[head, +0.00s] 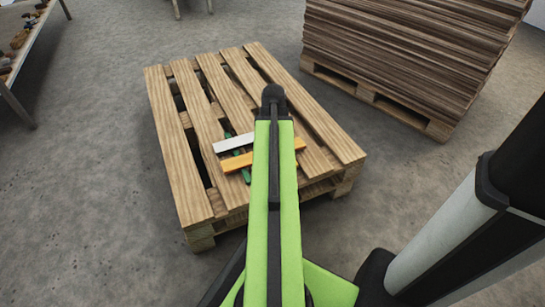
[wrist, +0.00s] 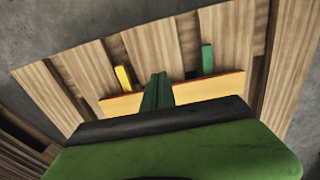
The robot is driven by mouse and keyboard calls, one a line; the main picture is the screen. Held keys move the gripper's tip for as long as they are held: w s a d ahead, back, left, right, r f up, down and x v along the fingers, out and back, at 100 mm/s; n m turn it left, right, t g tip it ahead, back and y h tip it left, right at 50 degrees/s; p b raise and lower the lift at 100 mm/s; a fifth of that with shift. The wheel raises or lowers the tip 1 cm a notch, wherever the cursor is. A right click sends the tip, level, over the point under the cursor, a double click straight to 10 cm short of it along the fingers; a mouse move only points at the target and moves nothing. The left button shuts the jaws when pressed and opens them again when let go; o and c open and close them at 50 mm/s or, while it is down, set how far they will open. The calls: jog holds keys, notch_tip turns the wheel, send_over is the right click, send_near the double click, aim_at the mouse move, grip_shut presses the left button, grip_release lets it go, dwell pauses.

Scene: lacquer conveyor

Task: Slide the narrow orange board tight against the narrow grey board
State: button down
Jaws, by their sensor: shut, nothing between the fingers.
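The narrow orange board (head: 237,161) lies crosswise on the pallet in the head view, its middle hidden by my arm. The narrow grey board (head: 234,142) lies beyond it, pale and roughly parallel, with a thin gap between them at the left; its right part is hidden. In the wrist view the orange board (wrist: 210,88) runs across behind my gripper (wrist: 157,88), whose green fingers are shut and empty and overlap the board's middle; contact cannot be told. My fingers are hidden in the head view. The grey board cannot be made out in the wrist view.
A green strip (head: 246,175) sticks out from under the orange board. In the wrist view a yellow strip (wrist: 122,77) and a green strip (wrist: 207,60) stick out past it. The slatted pallet (head: 165,120) has open gaps. Stacked boards (head: 410,50) stand at the back right.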

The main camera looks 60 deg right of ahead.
notch_tip(320, 180, down, 10)
jog(key=b, duration=0.9)
jog(key=shift+f+b, duration=0.25)
jog(key=shift+b, duration=0.15)
jog(key=shift+w+d+r+p, duration=0.3)
jog(key=shift+w+d, duration=0.2)
jog(key=shift+w, duration=0.15)
jog(key=shift+w+d+r+p, duration=0.3)
jog(key=shift+w+d, duration=0.2)
jog(key=shift+w, duration=0.1)
jog(key=shift+w+d, duration=0.2)
jog(key=shift+w, duration=0.2)
jog(key=w+d, duration=0.1)
jog(key=w, duration=0.1)
jog(key=w+d, duration=0.2)
jog(key=shift+w+d, duration=0.15)
jog(key=shift+w, duration=0.05)
jog(key=shift+s, duration=0.1)
